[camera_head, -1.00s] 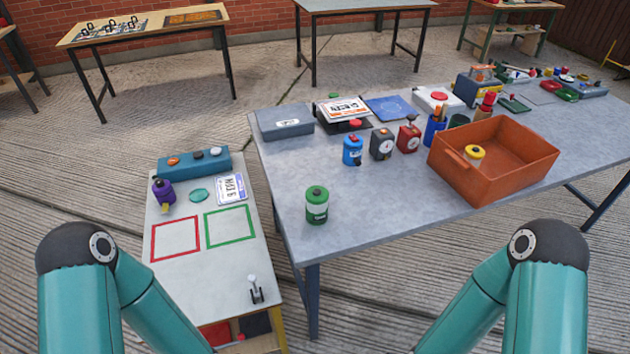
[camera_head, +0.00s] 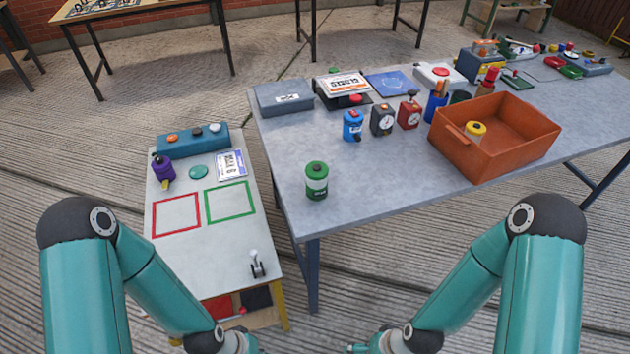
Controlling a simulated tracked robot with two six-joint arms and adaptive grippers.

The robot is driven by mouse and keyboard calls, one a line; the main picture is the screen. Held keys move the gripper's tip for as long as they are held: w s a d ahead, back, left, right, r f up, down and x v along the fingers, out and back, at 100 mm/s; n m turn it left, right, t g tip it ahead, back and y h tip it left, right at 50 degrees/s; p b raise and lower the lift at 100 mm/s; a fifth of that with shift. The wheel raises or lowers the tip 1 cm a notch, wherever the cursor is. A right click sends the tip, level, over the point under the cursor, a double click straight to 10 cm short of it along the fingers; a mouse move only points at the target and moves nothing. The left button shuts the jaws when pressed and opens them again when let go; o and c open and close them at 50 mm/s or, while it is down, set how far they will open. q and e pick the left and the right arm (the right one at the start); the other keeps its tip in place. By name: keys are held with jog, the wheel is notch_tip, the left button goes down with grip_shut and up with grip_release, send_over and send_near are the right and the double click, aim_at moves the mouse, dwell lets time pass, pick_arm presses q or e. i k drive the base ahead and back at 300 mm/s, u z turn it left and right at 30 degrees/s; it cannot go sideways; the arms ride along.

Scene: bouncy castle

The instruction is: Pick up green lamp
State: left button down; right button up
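The green lamp (camera_head: 316,181) is a small green cylinder with a pale band and a dark knob on top. It stands upright on the grey table (camera_head: 385,203), near its front left corner. My two teal arms reach in from the left and right bottom of the view. Their wrists show at the bottom edge, below and in front of the tables, well apart from the lamp. The fingers of both grippers are outside the frame or too cut off to judge.
An orange bin (camera_head: 494,137) holding a yellow lamp (camera_head: 475,130) stands right on the table. Blue (camera_head: 352,126) and other small devices stand behind the lamp. A lower side table (camera_head: 190,262) on the left bears a purple lamp (camera_head: 163,169). The surface around the green lamp is clear.

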aim_at(316, 182)
jog(key=z, duration=1.1)
jog(key=i, duration=0.15)
jog(key=u, duration=2.8)
jog(key=k, duration=1)
jog(key=z, duration=0.6)
jog(key=i, duration=1.3)
jog(key=z, duration=0.05)
